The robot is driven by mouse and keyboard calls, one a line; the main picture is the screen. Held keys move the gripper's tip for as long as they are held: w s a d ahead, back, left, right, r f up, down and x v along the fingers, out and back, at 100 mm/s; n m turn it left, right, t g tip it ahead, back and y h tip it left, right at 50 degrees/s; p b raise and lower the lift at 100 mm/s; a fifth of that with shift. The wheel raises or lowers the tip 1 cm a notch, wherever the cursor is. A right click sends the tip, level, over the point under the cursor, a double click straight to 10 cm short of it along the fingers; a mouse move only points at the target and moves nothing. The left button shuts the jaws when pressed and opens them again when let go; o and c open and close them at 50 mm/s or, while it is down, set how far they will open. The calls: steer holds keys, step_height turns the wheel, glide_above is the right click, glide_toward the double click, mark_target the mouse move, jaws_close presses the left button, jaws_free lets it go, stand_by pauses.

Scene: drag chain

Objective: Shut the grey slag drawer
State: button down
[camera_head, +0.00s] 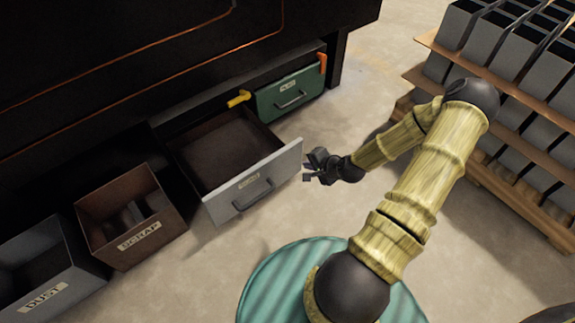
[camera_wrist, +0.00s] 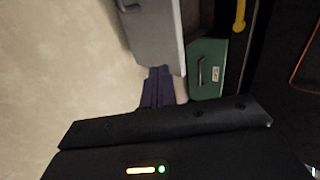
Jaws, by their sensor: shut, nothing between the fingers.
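The grey slag drawer (camera_head: 275,173) is pulled out from under the dark machine, with its brown inside showing and a dark handle and label on its front. In the wrist view its grey front (camera_wrist: 156,38) runs down from the top edge. My gripper (camera_head: 307,177) is shut and empty beside the right end of that front. In the wrist view its fingers (camera_wrist: 158,88) are just below the front's near end; whether they touch it I cannot tell.
A green drawer (camera_head: 282,98) sits flush right of the slag drawer, with a yellow handle (camera_head: 238,99) between them. A scrap bin (camera_head: 137,240) and a dust bin (camera_head: 45,285) stand left. A loaded wooden rack (camera_head: 520,205) stands right. Floor before the green drawer is clear.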

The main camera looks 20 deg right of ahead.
steer(key=shift+w+d+f, duration=0.1)
steer(key=shift+d, duration=0.05)
steer(key=shift+f, duration=0.1)
steer(key=b, duration=0.8)
glide_toward(282, 155)
steer(key=x, duration=0.3)
steer(key=f+x, duration=0.1)
steer(key=x, duration=0.1)
steer(key=shift+s+d+f, duration=0.15)
steer(key=shift+s+f, duration=0.05)
steer(key=shift+w+r, duration=0.15)
steer(key=shift+w, duration=0.35)
